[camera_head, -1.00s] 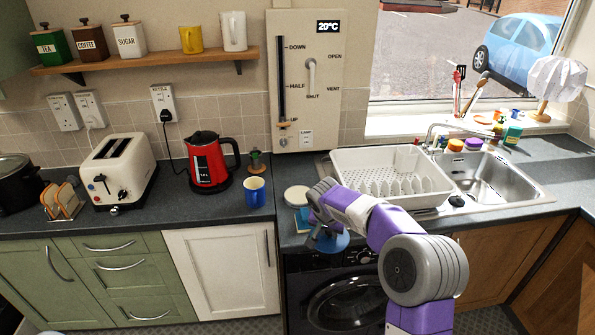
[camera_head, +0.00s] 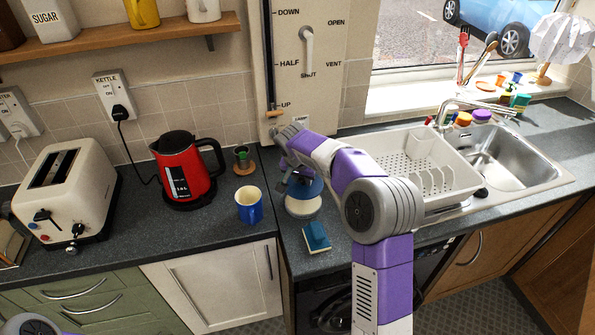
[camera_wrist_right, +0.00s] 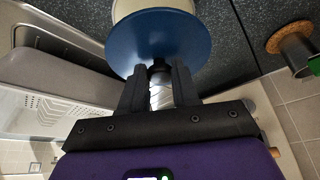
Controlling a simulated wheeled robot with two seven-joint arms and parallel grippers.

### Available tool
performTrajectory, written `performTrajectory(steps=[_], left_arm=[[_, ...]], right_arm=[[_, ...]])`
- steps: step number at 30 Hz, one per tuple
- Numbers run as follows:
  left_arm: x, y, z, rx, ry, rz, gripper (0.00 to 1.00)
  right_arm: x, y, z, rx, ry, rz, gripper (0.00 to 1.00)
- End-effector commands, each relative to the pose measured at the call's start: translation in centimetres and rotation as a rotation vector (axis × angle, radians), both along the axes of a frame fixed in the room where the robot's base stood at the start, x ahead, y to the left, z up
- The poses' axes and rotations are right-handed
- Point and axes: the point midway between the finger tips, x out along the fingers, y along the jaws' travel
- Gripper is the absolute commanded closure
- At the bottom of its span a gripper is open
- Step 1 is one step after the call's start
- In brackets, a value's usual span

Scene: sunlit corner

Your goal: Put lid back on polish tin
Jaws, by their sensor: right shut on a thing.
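The round blue lid (camera_head: 302,188) is held by my right gripper (camera_head: 299,172), whose fingers are partly hidden behind my arm in the head view. The right wrist view shows the lid (camera_wrist_right: 155,48) as a flat blue disc and the gripper (camera_wrist_right: 160,88) shut on its silvery knob. The round cream-coloured polish tin (camera_head: 303,209) stands on the counter below the lid, its far part hidden by it. In the wrist view the tin (camera_wrist_right: 135,7) shows past the lid's edge. I cannot tell whether lid and tin touch. My left gripper is out of view.
A blue and green sponge (camera_head: 316,237) lies in front of the tin. A blue mug (camera_head: 249,207), a red kettle (camera_head: 185,170) and a small pot on a cork mat (camera_head: 243,163) stand left. The white dish rack (camera_head: 455,172) and sink are right.

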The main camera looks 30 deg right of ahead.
Motion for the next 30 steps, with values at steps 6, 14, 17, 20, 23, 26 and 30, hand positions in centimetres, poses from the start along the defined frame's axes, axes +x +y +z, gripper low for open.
performTrajectory(steps=[6,14,17,20,23,26,30], left_arm=[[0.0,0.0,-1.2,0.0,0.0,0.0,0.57],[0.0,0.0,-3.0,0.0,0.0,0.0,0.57],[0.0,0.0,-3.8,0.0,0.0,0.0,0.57],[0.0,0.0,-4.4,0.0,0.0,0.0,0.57],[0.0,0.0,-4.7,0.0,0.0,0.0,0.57],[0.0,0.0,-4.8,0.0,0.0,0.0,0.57],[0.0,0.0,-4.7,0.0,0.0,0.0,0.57]], right_arm=[[0.0,0.0,-1.6,0.0,0.002,0.001,0.99],[0.0,0.0,-4.2,0.001,0.002,-0.001,0.99],[0.0,0.0,-5.1,0.0,0.0,0.0,0.99],[0.0,0.0,-5.8,0.0,0.0,0.0,0.99],[0.0,0.0,-6.2,0.0,0.0,0.0,0.99],[0.0,0.0,-6.3,0.0,0.0,0.0,0.99],[0.0,0.0,-6.2,0.0,0.0,0.0,0.99]])
